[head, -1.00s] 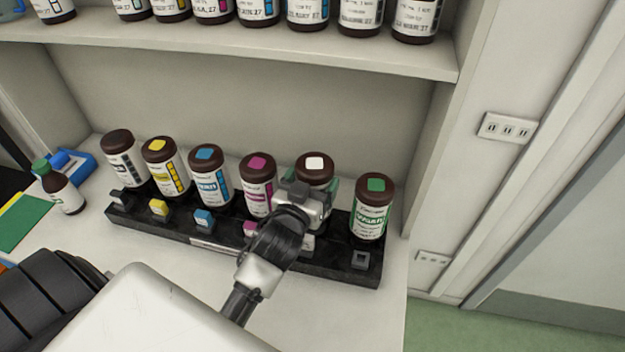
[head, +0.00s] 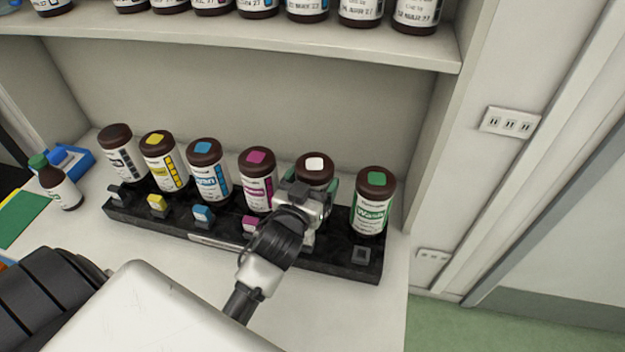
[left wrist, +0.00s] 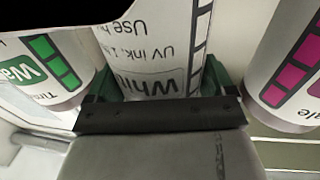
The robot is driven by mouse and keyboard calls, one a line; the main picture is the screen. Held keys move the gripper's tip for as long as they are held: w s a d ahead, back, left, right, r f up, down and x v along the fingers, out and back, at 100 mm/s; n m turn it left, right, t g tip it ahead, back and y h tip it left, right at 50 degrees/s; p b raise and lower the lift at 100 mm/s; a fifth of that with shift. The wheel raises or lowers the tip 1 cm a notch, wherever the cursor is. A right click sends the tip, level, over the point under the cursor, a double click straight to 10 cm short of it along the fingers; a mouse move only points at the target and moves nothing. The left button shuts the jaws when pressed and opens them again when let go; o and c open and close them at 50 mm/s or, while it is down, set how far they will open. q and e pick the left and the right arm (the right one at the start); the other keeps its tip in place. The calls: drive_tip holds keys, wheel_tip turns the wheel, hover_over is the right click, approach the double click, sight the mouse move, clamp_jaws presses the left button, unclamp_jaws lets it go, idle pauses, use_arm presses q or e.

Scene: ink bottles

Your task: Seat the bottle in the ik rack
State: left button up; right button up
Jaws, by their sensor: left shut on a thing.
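The white-ink bottle (head: 314,166), brown-capped with a white square on its lid, stands in the black ink rack (head: 330,262) between the magenta bottle (head: 258,180) and the green-marked wash bottle (head: 373,200). My left gripper (head: 312,192) is shut on the white-ink bottle, its green finger pads on both sides. In the left wrist view the bottle's label (left wrist: 155,60) fills the middle between the pads. The bottle looks upright and in line with the row. Its base is hidden behind my gripper, so I cannot tell whether it is fully down. My right gripper is not in view.
Black, yellow and cyan bottles (head: 208,170) stand further left in the rack. A shelf (head: 230,38) with more bottles runs overhead. A small green-capped bottle (head: 58,188) and a blue box (head: 72,160) are at the left. A side wall rises close to the rack's right end.

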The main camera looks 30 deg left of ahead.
use_arm(q)
drive_tip(key=shift+f, duration=0.25)
drive_tip(key=o, duration=1)
drive_tip(key=shift+o, duration=0.2)
drive_tip(key=shift+s+f, duration=0.1)
drive_tip(key=s+d+b, duration=0.1)
drive_tip(key=s+b, duration=0.1)
drive_tip(key=s, duration=0.8)
drive_tip(key=shift+s, duration=0.35)
drive_tip(key=shift+d, duration=0.1)
